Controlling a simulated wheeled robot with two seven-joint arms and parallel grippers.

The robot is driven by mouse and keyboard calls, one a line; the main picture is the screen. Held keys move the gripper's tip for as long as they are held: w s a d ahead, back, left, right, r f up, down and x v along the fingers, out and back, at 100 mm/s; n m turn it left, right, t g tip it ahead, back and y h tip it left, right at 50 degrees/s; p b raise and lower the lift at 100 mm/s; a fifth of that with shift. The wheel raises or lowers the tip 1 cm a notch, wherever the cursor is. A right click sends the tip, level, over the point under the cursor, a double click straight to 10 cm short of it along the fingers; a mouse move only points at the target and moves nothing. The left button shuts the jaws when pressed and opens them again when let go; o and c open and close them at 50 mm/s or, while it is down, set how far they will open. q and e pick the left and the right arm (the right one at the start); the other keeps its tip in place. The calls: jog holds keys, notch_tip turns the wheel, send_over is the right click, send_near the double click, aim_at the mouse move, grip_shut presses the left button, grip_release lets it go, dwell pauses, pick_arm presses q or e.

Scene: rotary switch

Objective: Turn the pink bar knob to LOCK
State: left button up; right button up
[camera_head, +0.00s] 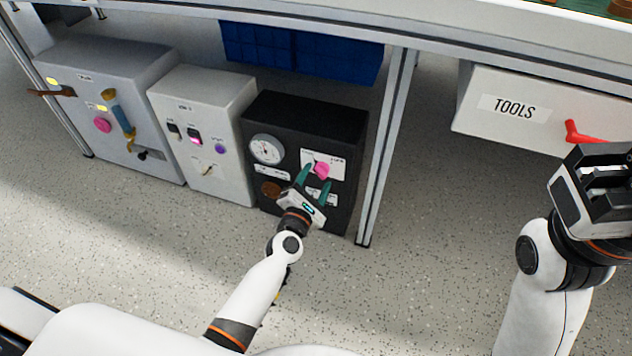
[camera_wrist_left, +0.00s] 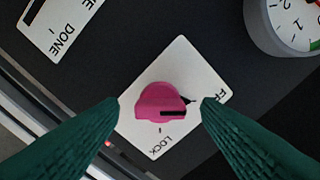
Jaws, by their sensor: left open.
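The pink bar knob (camera_head: 322,170) sits on a white label plate on the front of the black box (camera_head: 318,118). In the left wrist view, the pink knob (camera_wrist_left: 160,99) has a dark line on its bar that points right, toward the mark by a partly hidden word starting with "F". The word LOCK (camera_wrist_left: 160,145) is below it with its own tick. My left gripper (camera_head: 314,180) is open, its green fingers on either side of the knob, apparently not touching it. My right gripper (camera_head: 598,185) is at the right edge; its fingers are not clear.
The black box also carries a dial gauge (camera_head: 267,149) and a brown round knob (camera_head: 270,188). A white box (camera_head: 205,100) and a grey box (camera_head: 105,75) with controls stand to its left. A table leg (camera_head: 380,150) is close on its right, then a TOOLS drawer (camera_head: 530,105).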

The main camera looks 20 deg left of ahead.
pick_arm(q)
jog(key=shift+w, duration=0.35)
jog(key=c, duration=1)
